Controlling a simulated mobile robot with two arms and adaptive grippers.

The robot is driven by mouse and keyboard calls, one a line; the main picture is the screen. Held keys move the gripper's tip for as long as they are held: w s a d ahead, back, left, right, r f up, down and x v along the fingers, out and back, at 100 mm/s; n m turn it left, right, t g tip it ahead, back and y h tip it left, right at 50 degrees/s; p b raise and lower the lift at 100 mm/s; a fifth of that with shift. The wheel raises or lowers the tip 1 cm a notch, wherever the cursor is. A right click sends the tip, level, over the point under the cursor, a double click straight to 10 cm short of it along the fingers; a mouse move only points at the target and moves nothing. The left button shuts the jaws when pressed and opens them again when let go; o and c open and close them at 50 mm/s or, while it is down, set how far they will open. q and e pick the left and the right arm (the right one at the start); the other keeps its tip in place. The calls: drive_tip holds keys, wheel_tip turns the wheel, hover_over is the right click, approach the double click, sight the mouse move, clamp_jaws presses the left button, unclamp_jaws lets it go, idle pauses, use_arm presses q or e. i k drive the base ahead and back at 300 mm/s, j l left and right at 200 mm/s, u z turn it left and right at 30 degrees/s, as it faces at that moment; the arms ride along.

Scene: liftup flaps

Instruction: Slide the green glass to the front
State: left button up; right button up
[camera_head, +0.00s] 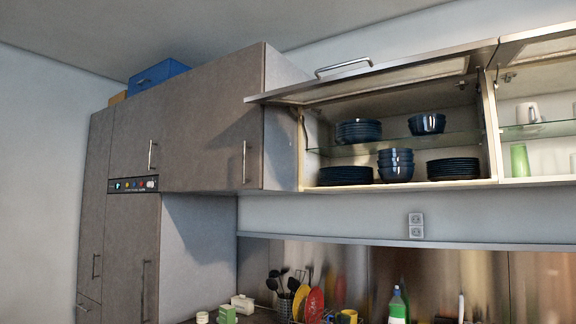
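The green glass (519,161) stands upright on the bottom board of the right-hand wall cabinet (538,181), near its left side wall. The cabinet's flap (540,50) is lifted up, so the inside is open. The right part of this cabinet is cut off by the picture edge. Neither of my grippers shows in the head view.
A white mug (527,113) stands on the glass shelf (545,130) above the green glass. A pale glass (573,163) is at the right edge. The left cabinet's flap (390,80) is also raised, over dark bowls (396,165) and plates (346,175).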

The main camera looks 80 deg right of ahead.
sight(520, 161)
drive_tip(key=z, duration=3.5)
